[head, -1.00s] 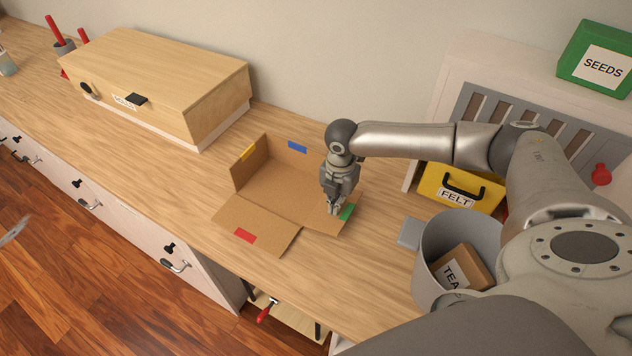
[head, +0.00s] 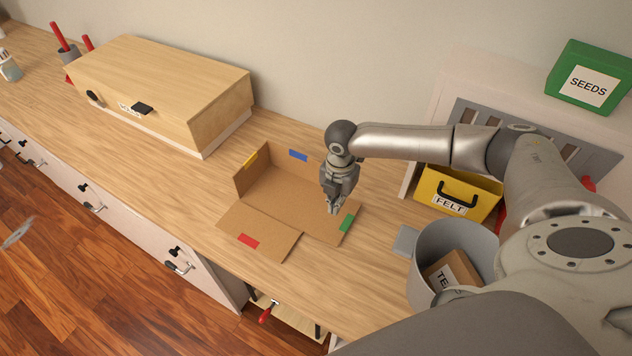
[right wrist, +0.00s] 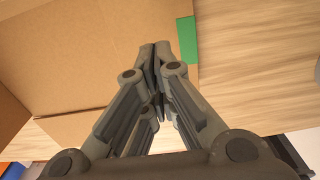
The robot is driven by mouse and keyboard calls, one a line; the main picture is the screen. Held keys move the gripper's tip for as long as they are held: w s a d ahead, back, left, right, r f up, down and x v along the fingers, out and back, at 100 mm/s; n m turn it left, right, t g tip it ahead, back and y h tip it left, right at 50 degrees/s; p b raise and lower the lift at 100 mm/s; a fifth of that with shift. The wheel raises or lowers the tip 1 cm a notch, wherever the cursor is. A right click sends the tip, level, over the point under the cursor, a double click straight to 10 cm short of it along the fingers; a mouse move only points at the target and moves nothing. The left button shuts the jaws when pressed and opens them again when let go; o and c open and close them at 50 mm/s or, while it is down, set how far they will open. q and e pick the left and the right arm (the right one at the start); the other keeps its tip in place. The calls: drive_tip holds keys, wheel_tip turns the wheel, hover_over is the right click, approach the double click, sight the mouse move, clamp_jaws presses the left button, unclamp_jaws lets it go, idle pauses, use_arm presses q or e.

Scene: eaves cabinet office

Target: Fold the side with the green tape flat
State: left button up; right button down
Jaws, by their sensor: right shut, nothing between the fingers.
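An open cardboard box (head: 275,203) lies on the wooden counter. Its side with the green tape (head: 347,222) is folded out to the right and looks flat on the counter. The side with the red tape (head: 249,241) also lies flat at the front. The sides with the yellow tape (head: 251,158) and the blue tape (head: 298,155) stand up. My right gripper (head: 333,208) is shut and empty, just above the cardboard beside the green tape. In the right wrist view its fingertips (right wrist: 158,47) meet left of the green tape (right wrist: 188,40). My left gripper is not seen.
A grey bin (head: 425,262) with a labelled box in it stands right of the cardboard. A yellow FELT box (head: 462,188) is behind it. A large wooden case (head: 165,85) stands at the back left. The counter left of the cardboard is clear.

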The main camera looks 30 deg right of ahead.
sight(335, 217)
drive_tip(key=shift+r, duration=0.55)
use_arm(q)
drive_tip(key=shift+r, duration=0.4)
use_arm(e)
wheel_tip(335, 217, up, 4)
drive_tip(key=shift+r, duration=0.1)
